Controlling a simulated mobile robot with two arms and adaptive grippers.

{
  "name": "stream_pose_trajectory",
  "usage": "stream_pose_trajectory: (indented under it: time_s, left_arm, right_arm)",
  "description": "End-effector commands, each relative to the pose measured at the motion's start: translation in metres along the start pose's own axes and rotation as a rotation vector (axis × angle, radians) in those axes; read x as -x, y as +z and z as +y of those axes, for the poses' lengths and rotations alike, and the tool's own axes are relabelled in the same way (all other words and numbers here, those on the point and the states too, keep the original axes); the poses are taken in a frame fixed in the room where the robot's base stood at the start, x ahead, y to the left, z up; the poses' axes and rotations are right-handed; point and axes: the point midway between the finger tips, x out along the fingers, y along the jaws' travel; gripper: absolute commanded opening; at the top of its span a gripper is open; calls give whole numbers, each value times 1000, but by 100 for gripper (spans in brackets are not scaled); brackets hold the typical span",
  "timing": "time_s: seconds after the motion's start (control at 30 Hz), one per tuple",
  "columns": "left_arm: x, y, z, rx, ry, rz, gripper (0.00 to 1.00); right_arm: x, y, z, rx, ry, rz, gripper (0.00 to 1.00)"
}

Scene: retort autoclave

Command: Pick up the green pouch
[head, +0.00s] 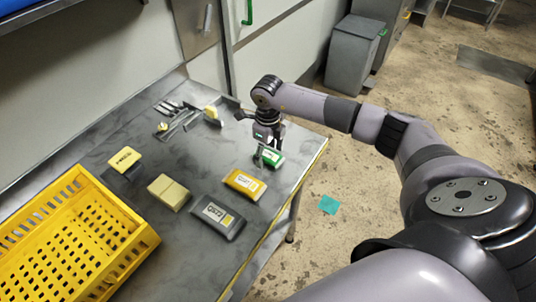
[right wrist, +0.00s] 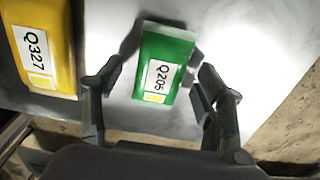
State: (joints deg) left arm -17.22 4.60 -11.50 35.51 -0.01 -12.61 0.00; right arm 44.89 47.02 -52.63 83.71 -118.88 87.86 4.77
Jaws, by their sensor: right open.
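The green pouch (head: 273,158) lies on the grey metal table near its right edge. In the right wrist view the green pouch (right wrist: 165,62) shows a white label reading Q205 and lies between the two fingers. My right gripper (head: 265,150) is right at the pouch in the head view and partly covers it. In the right wrist view my right gripper (right wrist: 160,92) is open, one finger on each side of the pouch, with gaps visible. Whether the fingers are down at table height is hard to tell. My left gripper is in neither view.
A yellow pouch (head: 243,184) lies beside the green one; it also shows in the right wrist view (right wrist: 45,45). A grey pouch (head: 217,216), a pale yellow block (head: 168,191) and a yellow crate (head: 75,245) are further left. Tools (head: 175,118) lie at the back.

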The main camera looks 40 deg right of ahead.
Motion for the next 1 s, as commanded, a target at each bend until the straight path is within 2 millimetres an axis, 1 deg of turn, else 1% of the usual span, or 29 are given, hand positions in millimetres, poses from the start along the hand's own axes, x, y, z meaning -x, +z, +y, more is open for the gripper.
stream_pose_trajectory:
  time_s: [0.1, 0.87, 1.0]
  left_arm:
    - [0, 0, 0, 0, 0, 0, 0]
    - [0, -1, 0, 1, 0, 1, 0]
    - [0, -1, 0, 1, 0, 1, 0]
  right_arm:
    - [0, 0, 0, 0, 0, 0, 64]
    - [0, 0, 0, 0, 0, 0, 14]
    - [1, 0, 0, -1, 0, 0, 13]
